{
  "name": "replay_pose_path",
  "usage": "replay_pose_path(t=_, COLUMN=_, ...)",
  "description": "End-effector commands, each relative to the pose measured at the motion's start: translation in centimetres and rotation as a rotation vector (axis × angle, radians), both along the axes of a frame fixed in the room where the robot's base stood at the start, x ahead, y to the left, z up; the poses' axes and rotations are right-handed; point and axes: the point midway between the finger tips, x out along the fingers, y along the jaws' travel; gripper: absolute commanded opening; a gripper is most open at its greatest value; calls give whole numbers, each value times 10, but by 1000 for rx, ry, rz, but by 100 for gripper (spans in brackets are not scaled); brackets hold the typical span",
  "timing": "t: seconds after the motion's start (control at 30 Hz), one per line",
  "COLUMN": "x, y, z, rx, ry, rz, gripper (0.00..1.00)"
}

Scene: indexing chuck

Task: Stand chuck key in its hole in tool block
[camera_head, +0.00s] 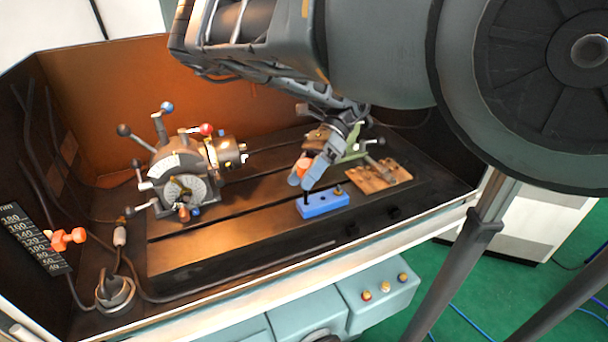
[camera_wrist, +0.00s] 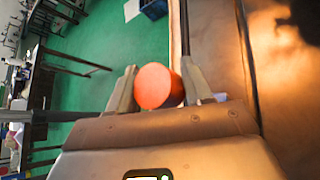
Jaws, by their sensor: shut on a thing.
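The blue tool block (camera_head: 325,204) lies on the machine table. My gripper (camera_head: 305,172) is just above its left end, shut on an orange part (camera_head: 304,162) that appears to be the chuck key's handle. In the wrist view the round orange end of the chuck key (camera_wrist: 158,86) sits between both fingers of my gripper (camera_wrist: 160,90). A dark upright shank (camera_head: 307,196) shows below the fingers at the block's left part. I cannot tell whether its tip is in a hole or just above or in front of it.
The indexing chuck (camera_head: 185,180) with its ball-ended levers stands left on the table. A wooden board (camera_head: 376,178) lies right of the block, with a green fixture (camera_head: 350,145) behind. A cable runs along the front left. The slotted table between chuck and block is clear.

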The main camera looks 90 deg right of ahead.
Motion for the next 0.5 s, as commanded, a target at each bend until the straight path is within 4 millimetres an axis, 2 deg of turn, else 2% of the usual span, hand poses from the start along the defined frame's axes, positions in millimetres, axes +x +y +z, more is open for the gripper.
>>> replay_pose_path(t=0.5, x=-2, y=-13, z=1, rx=-7, ry=-4, rz=0, gripper=0)
